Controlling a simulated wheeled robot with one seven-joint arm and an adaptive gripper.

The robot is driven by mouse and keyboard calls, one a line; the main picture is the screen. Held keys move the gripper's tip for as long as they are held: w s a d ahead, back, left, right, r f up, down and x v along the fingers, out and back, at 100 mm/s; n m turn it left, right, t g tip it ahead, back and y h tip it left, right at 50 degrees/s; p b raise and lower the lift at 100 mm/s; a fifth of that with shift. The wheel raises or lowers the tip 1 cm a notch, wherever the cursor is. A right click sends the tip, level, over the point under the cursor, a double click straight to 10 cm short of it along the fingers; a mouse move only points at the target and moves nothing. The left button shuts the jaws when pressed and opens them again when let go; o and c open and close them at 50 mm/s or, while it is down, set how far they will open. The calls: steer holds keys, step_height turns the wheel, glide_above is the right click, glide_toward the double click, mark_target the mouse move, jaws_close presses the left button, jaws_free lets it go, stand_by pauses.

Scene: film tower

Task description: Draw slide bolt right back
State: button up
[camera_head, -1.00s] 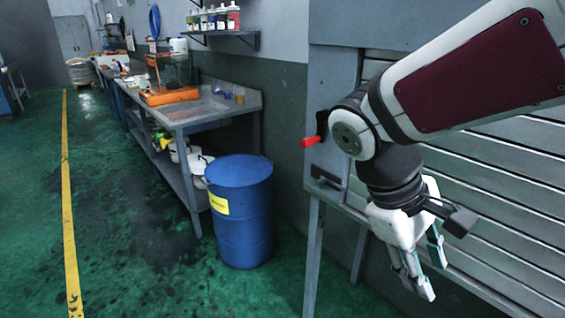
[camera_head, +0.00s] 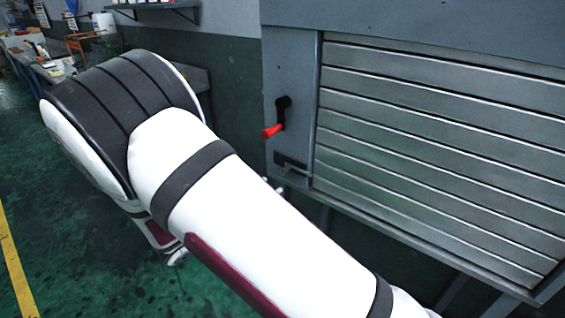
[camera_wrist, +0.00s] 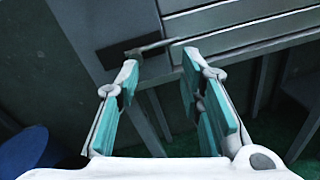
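The slide bolt (camera_head: 292,166) is a thin metal rod on a dark plate, low on the grey cabinet's left post, beside the slatted shutter (camera_head: 440,150). In the wrist view the bolt's rod (camera_wrist: 152,47) runs from the dark plate (camera_wrist: 118,52) towards the shutter's lower edge. My gripper (camera_wrist: 160,66) is open, its two teal-padded fingers apart with nothing between them. Its fingertips appear just below the rod in the picture; I cannot tell whether they touch it. In the head view my arm hides most of the gripper.
A blue drum (camera_wrist: 30,150) stands at the lower left of the wrist view. The cabinet's legs (camera_wrist: 155,115) stand below. A workbench (camera_head: 40,70) is at the back left.

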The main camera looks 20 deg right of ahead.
mark_target(286, 167)
steer(key=w+d, duration=0.2)
steer(key=w, duration=0.1)
steer(key=w+d+f+n+t, duration=0.1)
steer(key=w+d, duration=0.2)
steer(key=w+d+f+n+t, duration=0.1)
steer(key=w+d, duration=0.2)
steer(key=shift+w+d, duration=0.25)
steer(key=shift+w, duration=0.15)
jaws_close()
